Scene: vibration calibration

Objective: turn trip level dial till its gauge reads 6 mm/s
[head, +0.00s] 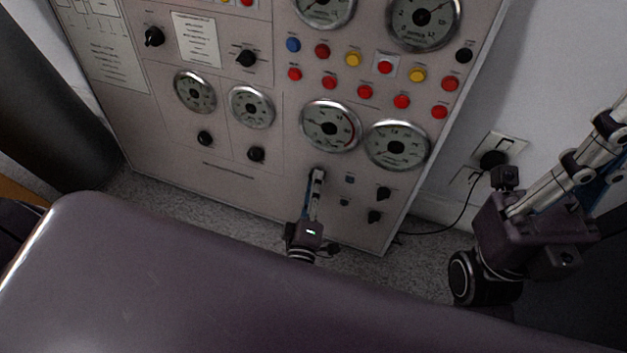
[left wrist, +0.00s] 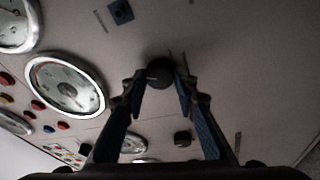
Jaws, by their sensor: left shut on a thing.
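My left gripper (head: 317,175) reaches the lower part of the panel, below a round gauge with a red arc (head: 330,125). In the left wrist view its two fingers (left wrist: 160,80) are shut on a black round dial (left wrist: 159,70), one on each side. The dial is hidden behind the gripper in the head view. A gauge (left wrist: 66,86) lies left of the dial in the left wrist view; its needle is too small to read surely. Labels are unreadable. My right gripper (head: 585,160) is at the right, away from the panel, its fingertips cut off.
The panel (head: 225,168) carries more gauges, such as one at the lower right (head: 397,145), black knobs (head: 383,193) close right of my left gripper, and rows of coloured buttons (head: 365,91). A wall socket with a plug (head: 493,158) and cable is at the right.

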